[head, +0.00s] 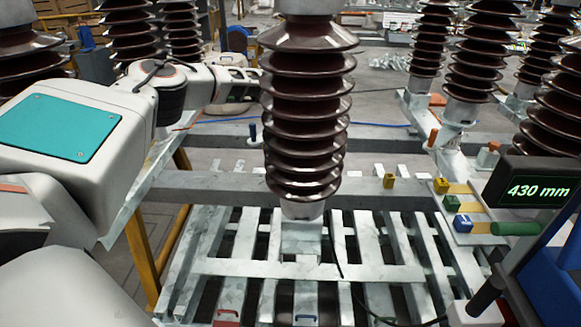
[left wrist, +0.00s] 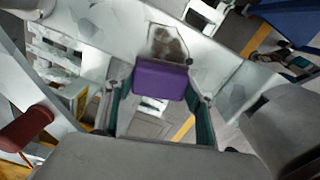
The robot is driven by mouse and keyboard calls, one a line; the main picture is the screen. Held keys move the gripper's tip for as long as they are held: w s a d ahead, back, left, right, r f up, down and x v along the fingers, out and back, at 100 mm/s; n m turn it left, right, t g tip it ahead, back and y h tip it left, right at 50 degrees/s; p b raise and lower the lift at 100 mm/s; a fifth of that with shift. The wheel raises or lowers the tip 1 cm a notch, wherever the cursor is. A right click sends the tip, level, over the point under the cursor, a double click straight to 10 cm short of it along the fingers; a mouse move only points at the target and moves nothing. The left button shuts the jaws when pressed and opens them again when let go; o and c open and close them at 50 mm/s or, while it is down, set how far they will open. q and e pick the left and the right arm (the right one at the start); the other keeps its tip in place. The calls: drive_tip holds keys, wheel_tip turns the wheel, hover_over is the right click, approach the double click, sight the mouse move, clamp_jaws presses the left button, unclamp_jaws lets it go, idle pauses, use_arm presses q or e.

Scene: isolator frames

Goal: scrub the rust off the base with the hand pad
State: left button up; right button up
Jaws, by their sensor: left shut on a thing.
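The purple hand pad (left wrist: 160,81) is held between the two teal-lined fingers of my left gripper (left wrist: 161,96) in the left wrist view. A brown rust patch (left wrist: 168,44) shows on a pale metal part of the base (left wrist: 118,28), just beyond the pad's upper edge. The pad borders the patch in the picture; I cannot tell whether it touches the metal. In the head view my left arm reaches in from the left, and its far end (head: 236,80) is beside and behind the central brown insulator (head: 305,110). The pad and rust cannot be made out there.
Pale slatted metal framing (head: 310,268) spreads below the central insulator. More ribbed insulators (head: 475,50) stand right and back. At right are coloured blocks (head: 462,223), a green cylinder (head: 515,229) and a display (head: 540,189) reading 430 mm. A dark cable hangs over the slats.

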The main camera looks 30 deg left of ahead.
use_arm(q)
drive_tip(key=shift+f, duration=0.85)
use_arm(e)
drive_tip(key=shift+s+f, duration=0.1)
drive_tip(key=shift+f, duration=0.1)
use_arm(q)
drive_tip(key=shift+d, duration=0.1)
